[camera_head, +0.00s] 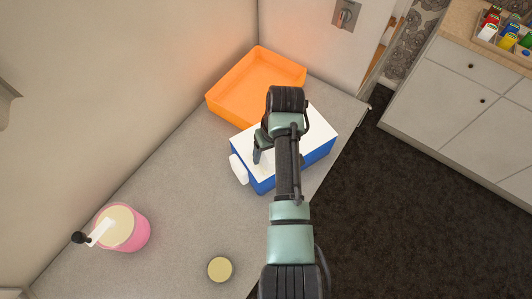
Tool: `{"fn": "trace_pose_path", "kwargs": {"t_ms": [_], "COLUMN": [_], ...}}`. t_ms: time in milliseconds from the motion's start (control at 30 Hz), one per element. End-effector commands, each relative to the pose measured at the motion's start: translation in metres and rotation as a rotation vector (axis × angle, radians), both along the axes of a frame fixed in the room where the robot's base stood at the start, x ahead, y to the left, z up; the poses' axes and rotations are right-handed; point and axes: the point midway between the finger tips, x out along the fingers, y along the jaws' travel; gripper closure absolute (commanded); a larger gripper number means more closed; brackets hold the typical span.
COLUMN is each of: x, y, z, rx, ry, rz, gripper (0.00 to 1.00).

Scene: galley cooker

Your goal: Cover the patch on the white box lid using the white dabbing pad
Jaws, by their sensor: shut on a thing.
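The blue box (318,153) with a white lid (318,124) stands on the grey counter. My gripper (258,157) is over the left part of the lid, pointing down, and is shut. What it holds is mostly hidden and pale against the lid; it appears to be the white dabbing pad. I cannot tell whether it touches the lid. No patch can be made out on the lid; my gripper and arm cover part of it. A white rounded piece (238,169) shows at the box's left side.
An orange tray (226,112) sits behind the box by the wall. A pink pot (137,235) with cream contents and a black-tipped white piece (101,232) stands front left. A round tan disc (220,269) lies near the counter's front edge. The counter's middle left is clear.

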Motion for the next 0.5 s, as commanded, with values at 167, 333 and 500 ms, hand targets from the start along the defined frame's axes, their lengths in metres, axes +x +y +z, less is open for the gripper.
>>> {"fn": "trace_pose_path", "kwargs": {"t_ms": [167, 333, 500], "x": [-0.006, -0.012, -0.012], "y": [0.009, 0.019, 0.019], "z": [0.002, 0.001, -0.001], "rx": [0.001, 0.0, -0.001], "ry": [0.003, 0.003, 0.002], "rz": [0.001, 0.002, 0.0], "gripper": [0.77, 0.77, 0.77]}}
